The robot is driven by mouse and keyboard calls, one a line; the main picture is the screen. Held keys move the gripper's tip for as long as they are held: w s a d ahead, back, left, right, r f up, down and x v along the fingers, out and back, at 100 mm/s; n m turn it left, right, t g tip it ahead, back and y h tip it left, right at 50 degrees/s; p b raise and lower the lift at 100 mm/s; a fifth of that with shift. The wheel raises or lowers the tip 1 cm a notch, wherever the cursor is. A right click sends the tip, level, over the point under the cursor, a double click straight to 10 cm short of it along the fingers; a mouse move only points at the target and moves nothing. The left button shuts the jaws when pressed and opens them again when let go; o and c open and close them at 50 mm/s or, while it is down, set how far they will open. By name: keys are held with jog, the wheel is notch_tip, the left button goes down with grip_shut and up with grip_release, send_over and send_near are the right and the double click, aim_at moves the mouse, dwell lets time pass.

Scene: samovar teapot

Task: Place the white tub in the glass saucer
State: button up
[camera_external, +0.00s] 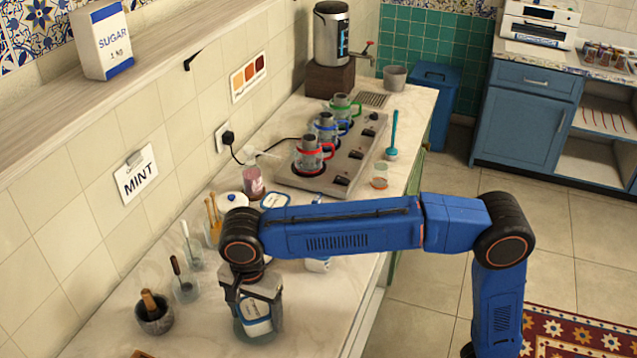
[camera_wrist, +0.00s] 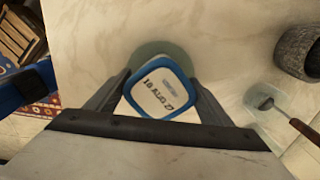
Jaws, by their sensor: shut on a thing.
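The white tub (camera_external: 257,314) has a blue-rimmed lid with a printed date. My gripper (camera_external: 254,292) is shut on it, and the wrist view shows the tub (camera_wrist: 162,92) between the two fingers (camera_wrist: 160,96). The glass saucer (camera_external: 263,339) is a greenish, see-through dish at the near part of the counter. In the wrist view the saucer (camera_wrist: 153,48) shows behind and around the tub's upper edge. The tub is over or inside the saucer and looks tilted in the external view. I cannot tell whether its base touches the glass.
A stone mortar with pestle (camera_external: 155,315) and glass dishes with utensils (camera_external: 185,289) stand to the left. Another tub (camera_external: 318,264) is right of my gripper, under my arm. A hotplate (camera_external: 325,165) with glass pots is farther back. The counter's right edge is close.

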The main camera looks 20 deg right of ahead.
aim_at(255, 307)
jog(key=shift+f, duration=0.2)
jog(key=shift+d+f, duration=0.1)
jog(key=shift+f, duration=0.25)
jog(key=o, duration=1.2)
jog(key=shift+f, duration=0.1)
notch_tip(255, 307, up, 14)
jog(key=shift+f, duration=0.2)
